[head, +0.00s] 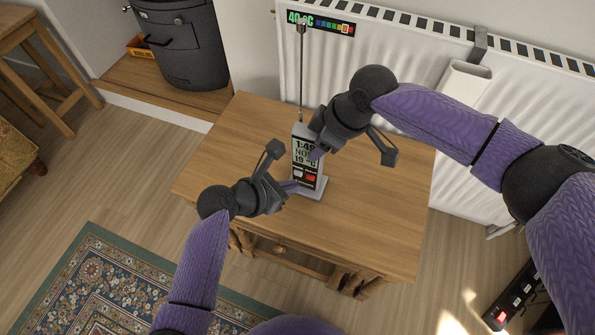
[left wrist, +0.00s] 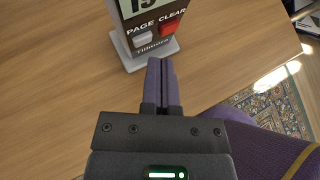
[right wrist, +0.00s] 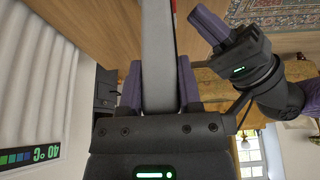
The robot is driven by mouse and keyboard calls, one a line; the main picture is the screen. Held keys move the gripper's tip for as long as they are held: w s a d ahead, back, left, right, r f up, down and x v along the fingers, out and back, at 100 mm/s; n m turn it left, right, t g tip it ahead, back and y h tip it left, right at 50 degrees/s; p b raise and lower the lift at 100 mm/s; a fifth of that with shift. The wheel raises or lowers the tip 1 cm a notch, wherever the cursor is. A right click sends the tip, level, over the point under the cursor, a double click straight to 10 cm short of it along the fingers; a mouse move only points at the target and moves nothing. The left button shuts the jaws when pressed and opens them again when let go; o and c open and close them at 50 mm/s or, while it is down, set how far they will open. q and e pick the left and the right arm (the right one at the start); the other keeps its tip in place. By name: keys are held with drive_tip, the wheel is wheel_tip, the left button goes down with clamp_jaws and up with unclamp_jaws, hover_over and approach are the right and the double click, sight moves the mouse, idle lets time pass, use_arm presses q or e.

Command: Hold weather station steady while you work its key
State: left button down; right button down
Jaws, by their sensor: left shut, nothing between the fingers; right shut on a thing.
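The weather station (head: 298,163) stands upright on the small wooden table (head: 375,210), with a tall thin antenna. Its front shows a screen above a pale PAGE key (left wrist: 143,40) and a red CLEAR key (left wrist: 170,27). My right gripper (head: 316,153) is shut on the upper part of the station; in the right wrist view the station's narrow body (right wrist: 158,55) lies between its fingers. My left gripper (head: 294,187) is shut and empty, its tips just in front of the keys. In the left wrist view its closed fingertips (left wrist: 160,63) look a little short of the keys; contact is unclear.
A white radiator (head: 400,60) with a temperature strip (head: 320,22) stands behind the table. A dark stove (head: 180,40) is at the back left and a patterned rug (head: 95,280) at the front left. The table top around the station is clear.

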use_arm(q)
drive_tip(key=shift+w, duration=0.1)
idle(0.5)
drive_tip(key=shift+w+d, duration=0.15)
drive_tip(key=shift+w, duration=0.15)
drive_tip(key=shift+w+d, duration=0.15)
drive_tip(key=shift+w, duration=0.2)
idle(0.5)
idle(0.3)
drive_tip(key=shift+s+a, duration=0.3)
drive_tip(key=shift+s, duration=0.5)
drive_tip(key=shift+s+a, duration=0.25)
drive_tip(key=shift+s, duration=0.55)
drive_tip(key=shift+s+a, duration=0.25)
drive_tip(key=shift+s, duration=0.55)
drive_tip(key=shift+s+a, duration=0.25)
drive_tip(key=shift+s, duration=0.55)
